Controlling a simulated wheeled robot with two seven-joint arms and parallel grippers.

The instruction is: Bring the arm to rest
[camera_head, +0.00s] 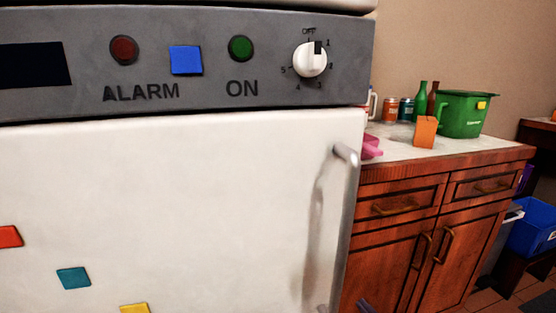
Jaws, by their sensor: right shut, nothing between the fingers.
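Only a small dark grey-purple tip of my right gripper (364,306) shows, at the bottom edge of the head view, right of the fridge door handle (347,220). It appears in front of the wooden cabinet, apart from the handle in the picture. The gripper is shut and holds nothing. The rest of my right arm is out of frame. My left gripper is not in view.
A white fridge (190,190) with a grey control panel (270,90) fills the left; its door looks closed. Right of it stands a wooden cabinet (400,260) with bottles, cans and a green bin (465,115) on its counter. A blue crate (533,228) sits far right.

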